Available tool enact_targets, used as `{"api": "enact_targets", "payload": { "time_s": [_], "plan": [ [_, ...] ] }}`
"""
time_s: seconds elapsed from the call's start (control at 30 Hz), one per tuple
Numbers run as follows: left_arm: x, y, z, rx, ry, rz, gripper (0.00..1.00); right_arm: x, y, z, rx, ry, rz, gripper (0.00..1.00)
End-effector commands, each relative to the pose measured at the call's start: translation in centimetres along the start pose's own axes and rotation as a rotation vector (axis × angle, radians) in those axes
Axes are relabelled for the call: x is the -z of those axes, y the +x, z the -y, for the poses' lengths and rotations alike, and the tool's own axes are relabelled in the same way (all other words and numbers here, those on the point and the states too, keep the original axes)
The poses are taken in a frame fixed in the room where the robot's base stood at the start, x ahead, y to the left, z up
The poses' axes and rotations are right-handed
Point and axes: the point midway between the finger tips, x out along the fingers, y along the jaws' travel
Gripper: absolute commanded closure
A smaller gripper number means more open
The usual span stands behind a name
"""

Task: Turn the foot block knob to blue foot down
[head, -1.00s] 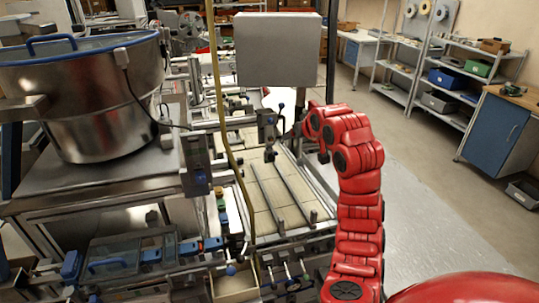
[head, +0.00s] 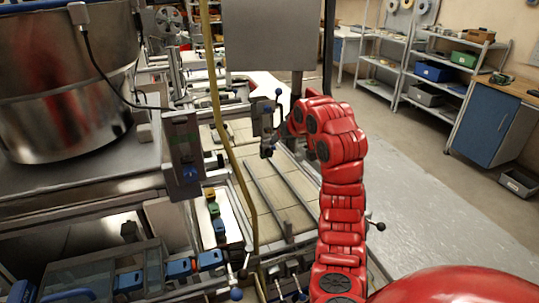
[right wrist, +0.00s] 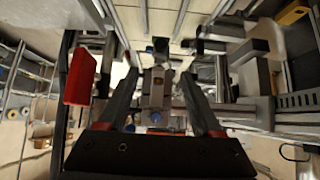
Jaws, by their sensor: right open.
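The foot block (head: 263,118) is a small grey block on the end of a horizontal rail at the middle of the head view. A dark lever rises from its right side, and a dark foot hangs below it. In the right wrist view the block (right wrist: 155,88) lies between my fingers, with a blue round part (right wrist: 155,117) on the side near the camera. My right gripper (right wrist: 160,75) is open around the block, and I cannot tell whether it touches. In the head view my right gripper (head: 284,132) is mostly hidden by its red arm. My left gripper is out of view.
A large steel bowl (head: 65,75) stands at the left. A yellow hose (head: 213,90) hangs in front of the rail. A grey panel (head: 270,35) is behind the block. Two dark rails (head: 270,190) run below it. Open floor (head: 415,200) lies at the right.

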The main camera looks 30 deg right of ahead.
Motion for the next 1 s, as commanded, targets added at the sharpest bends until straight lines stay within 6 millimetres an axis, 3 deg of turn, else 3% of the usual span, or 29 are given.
{"api": "enact_targets", "payload": {
  "time_s": [0.27, 0.4, 0.7, 1.0],
  "plan": [
    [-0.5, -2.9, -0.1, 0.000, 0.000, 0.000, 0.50, -0.4, 4.3, 0.2, 0.004, -0.001, 0.002, 0.33],
    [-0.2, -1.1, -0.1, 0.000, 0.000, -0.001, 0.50, 0.0, 7.1, 0.3, 0.002, -0.002, 0.012, 0.33],
    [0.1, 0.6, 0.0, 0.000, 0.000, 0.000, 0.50, -0.1, 13.1, 0.2, 0.001, -0.001, 0.008, 0.33],
    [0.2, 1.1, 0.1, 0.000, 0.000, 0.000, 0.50, 0.0, 15.4, 0.2, 0.001, -0.003, 0.002, 0.33]
  ]
}}
